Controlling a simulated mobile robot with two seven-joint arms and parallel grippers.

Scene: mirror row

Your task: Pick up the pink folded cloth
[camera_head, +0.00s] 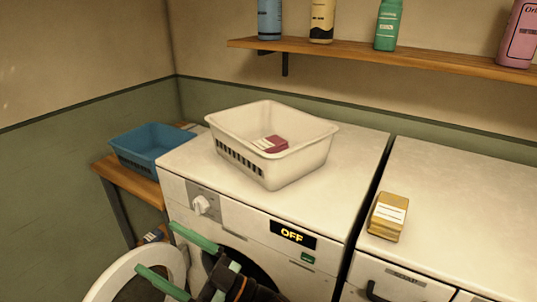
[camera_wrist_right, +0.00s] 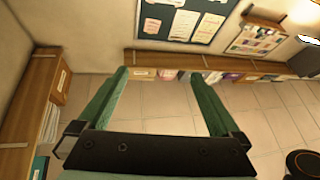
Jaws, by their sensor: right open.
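The pink folded cloth (camera_head: 276,143), with a white label, lies inside the white basket (camera_head: 300,165). The basket's walls hide part of the cloth. The basket stands on top of the left machine (camera_head: 345,165), whose display reads OFF. My right gripper (camera_head: 155,247) is low in front of that machine, near its open round door, well below and to the left of the basket. Its green fingers are spread with nothing between them. They also show apart and empty in the right wrist view (camera_wrist_right: 158,73). My left gripper is not in view.
A blue basket (camera_head: 150,143) stands on a wooden bench at the left. A yellow folded item (camera_head: 387,216) lies on the right machine (camera_head: 470,210). A wooden shelf (camera_head: 400,52) with several bottles hangs above. The open round door (camera_head: 98,288) juts out at lower left.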

